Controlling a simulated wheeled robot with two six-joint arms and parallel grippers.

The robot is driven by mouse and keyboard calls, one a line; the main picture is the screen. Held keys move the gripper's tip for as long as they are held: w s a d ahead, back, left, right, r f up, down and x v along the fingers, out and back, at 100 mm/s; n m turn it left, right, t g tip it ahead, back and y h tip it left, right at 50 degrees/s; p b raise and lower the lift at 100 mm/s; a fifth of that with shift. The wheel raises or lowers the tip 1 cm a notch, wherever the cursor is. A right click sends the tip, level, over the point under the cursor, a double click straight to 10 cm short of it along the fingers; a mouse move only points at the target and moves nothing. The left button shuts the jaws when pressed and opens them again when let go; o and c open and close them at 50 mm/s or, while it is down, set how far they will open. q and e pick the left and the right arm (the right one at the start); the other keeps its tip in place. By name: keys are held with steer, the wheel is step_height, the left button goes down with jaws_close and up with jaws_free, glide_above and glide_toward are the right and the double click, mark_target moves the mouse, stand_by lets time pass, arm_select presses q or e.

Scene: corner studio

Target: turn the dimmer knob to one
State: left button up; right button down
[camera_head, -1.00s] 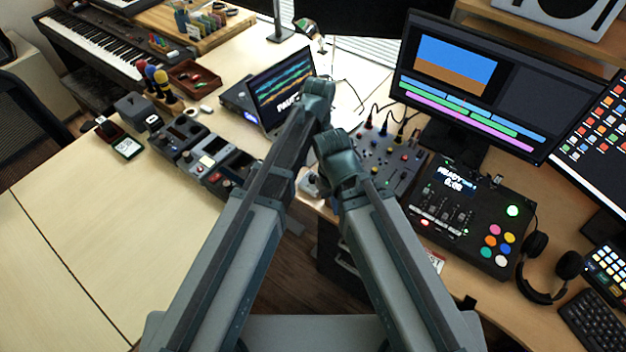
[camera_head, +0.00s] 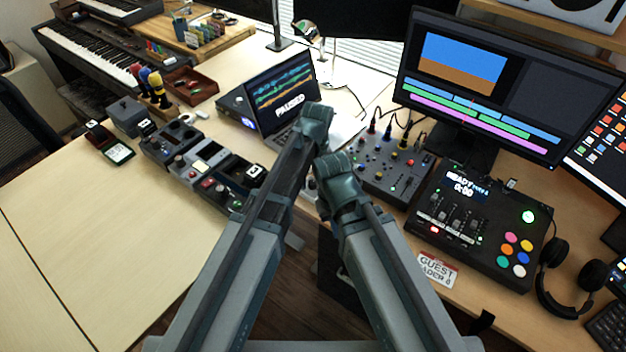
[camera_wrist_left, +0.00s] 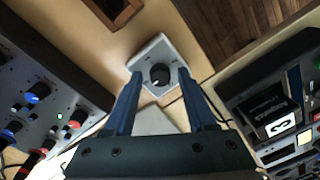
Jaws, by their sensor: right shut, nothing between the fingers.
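The dimmer is a small white box with a round black knob (camera_wrist_left: 160,74) in the left wrist view. A pale pointer mark on the knob faces the lower left of that view. My left gripper (camera_wrist_left: 159,76) is open, its two blue fingers apart at either side of the box in that picture; contact cannot be told. In the head view the left gripper (camera_head: 317,118) is the higher one, its fingers hidden behind its wrist. The dimmer box (camera_head: 309,184) is mostly hidden between my arms there. My right gripper (camera_head: 336,168) is close beside and below the left one, shut and empty.
A mixer with colored knobs (camera_head: 390,167) stands right of my grippers, a black control deck (camera_head: 470,225) beyond it. The front left tabletop (camera_head: 75,235) is clear.

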arm_select(q)
jaws_close()
steer(key=m, duration=0.4)
steer(key=shift+s+m, duration=0.1)
steer(key=shift+m, duration=0.2)
steer(key=m, duration=0.4)
steer(key=shift+m, duration=0.3)
steer(key=m, duration=0.4)
steer(key=shift+t, duration=0.3)
steer(key=shift+s+m, duration=0.1)
steer(key=shift+m, duration=2.2)
